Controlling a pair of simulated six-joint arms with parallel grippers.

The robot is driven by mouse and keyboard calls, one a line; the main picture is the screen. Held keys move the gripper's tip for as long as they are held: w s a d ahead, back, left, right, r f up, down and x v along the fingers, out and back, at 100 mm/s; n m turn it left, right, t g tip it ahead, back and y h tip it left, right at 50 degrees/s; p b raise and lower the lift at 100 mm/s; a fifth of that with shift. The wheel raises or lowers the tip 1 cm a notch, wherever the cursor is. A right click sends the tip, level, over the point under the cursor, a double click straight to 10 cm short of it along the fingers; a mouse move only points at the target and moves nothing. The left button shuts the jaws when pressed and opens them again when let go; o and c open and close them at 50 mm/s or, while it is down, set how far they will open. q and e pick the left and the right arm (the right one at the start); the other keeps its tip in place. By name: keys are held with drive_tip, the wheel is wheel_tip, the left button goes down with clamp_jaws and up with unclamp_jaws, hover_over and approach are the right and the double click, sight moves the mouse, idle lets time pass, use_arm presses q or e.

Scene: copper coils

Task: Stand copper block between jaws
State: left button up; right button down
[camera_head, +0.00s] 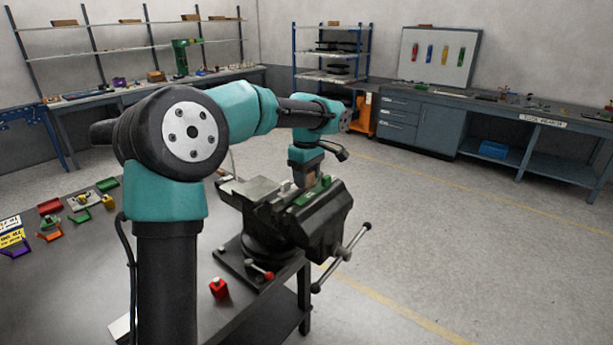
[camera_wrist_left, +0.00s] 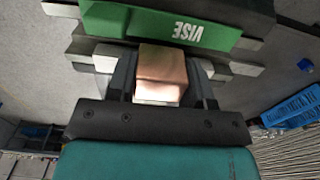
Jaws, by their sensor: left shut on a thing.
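The copper block (camera_wrist_left: 162,62) is between the fingers of my left gripper (camera_wrist_left: 160,82) in the left wrist view. The gripper is shut on it. In the head view my left gripper (camera_head: 310,180) points down over the jaw area of the dark bench vise (camera_head: 325,218), and a small brownish part of the block shows there. In the left wrist view the vise's green label (camera_wrist_left: 165,27) reads VISE, and pale jaw parts show on both sides of the block. I cannot tell whether the block touches the jaws. My right gripper is not in view.
The vise stands at the corner of a grey bench (camera_head: 90,290), with its handle (camera_head: 343,256) sticking out right. A small red object (camera_head: 219,289) sits near the bench edge. Colored bins and cards lie at the left. Open floor lies right of the vise.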

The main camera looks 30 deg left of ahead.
use_arm(q)
drive_tip(key=shift+s+d+f, duration=0.1)
drive_tip(key=shift+f, duration=1.15)
drive_tip(key=shift+s+d+f, duration=0.1)
drive_tip(key=shift+f, duration=1.15)
idle(2.3)
drive_tip(key=o, duration=0.9)
drive_tip(key=shift+o, duration=0.3)
drive_tip(key=shift+a+r+g, duration=0.2)
drive_tip(key=shift+r+g, duration=0.1)
drive_tip(key=shift+r, duration=0.85)
drive_tip(key=shift+w+r, duration=0.15)
drive_tip(key=shift+r, duration=2.95)
drive_tip(key=shift+w, duration=0.1)
